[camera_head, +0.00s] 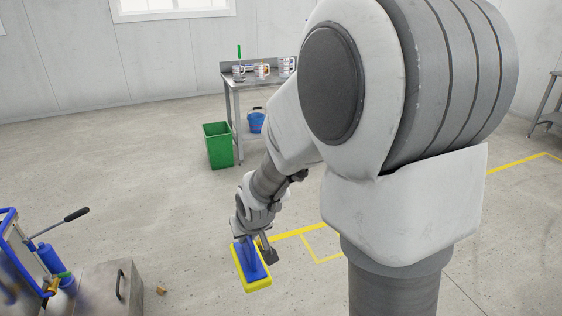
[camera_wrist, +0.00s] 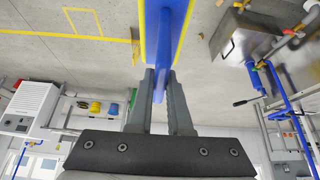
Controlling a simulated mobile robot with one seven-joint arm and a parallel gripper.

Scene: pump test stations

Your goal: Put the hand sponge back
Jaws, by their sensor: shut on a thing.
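The hand sponge (camera_head: 252,272) has a blue handle and base with a yellow pad. It hangs in the air over the open floor, in the lower middle of the head view. My gripper (camera_head: 262,247) is shut on its blue handle. In the wrist view the sponge (camera_wrist: 167,38) runs up out of the top of the picture, with its handle between the two grey fingers of my gripper (camera_wrist: 163,76). Yellow edges show on both sides of the blue base. The sponge's far end is cut off there.
A metal box (camera_head: 108,290) with a handle and a blue pump (camera_head: 48,258) stand at the left. A green bin (camera_head: 218,147), a blue bucket (camera_head: 256,122) and a metal table (camera_head: 232,86) with several jugs are farther back. The floor between is mostly clear, with yellow lines.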

